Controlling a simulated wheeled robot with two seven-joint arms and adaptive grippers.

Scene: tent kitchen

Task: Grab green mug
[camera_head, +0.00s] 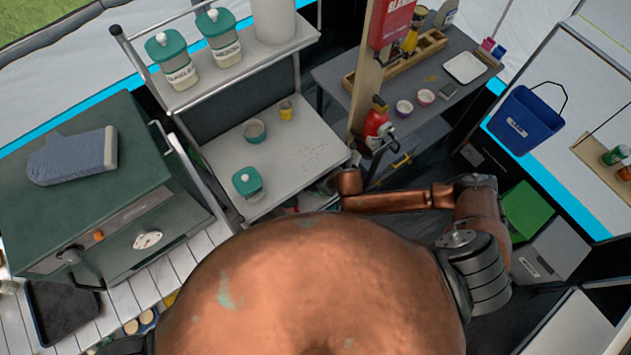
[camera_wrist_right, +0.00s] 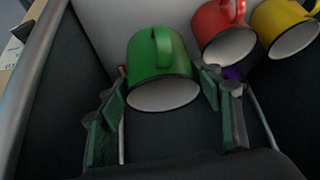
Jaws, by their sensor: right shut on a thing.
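The green mug (camera_wrist_right: 162,62) shows in the right wrist view, with its handle toward the top of the picture and its pale open mouth toward the camera. My right gripper (camera_wrist_right: 165,88) has one finger on each side of the mug and is shut on it. The mug is not visible in the head view. There, my right arm reaches left toward the shelf's lower right corner, and its gripper cannot be made out. My left gripper is not in view.
A red mug (camera_wrist_right: 222,32) and a yellow mug (camera_wrist_right: 286,27) sit right of the green one, close to my right finger. In the head view, a white shelf rack (camera_head: 290,155) holds jars and a bowl. A green oven (camera_head: 110,200) stands left; a blue bucket (camera_head: 525,120) hangs right.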

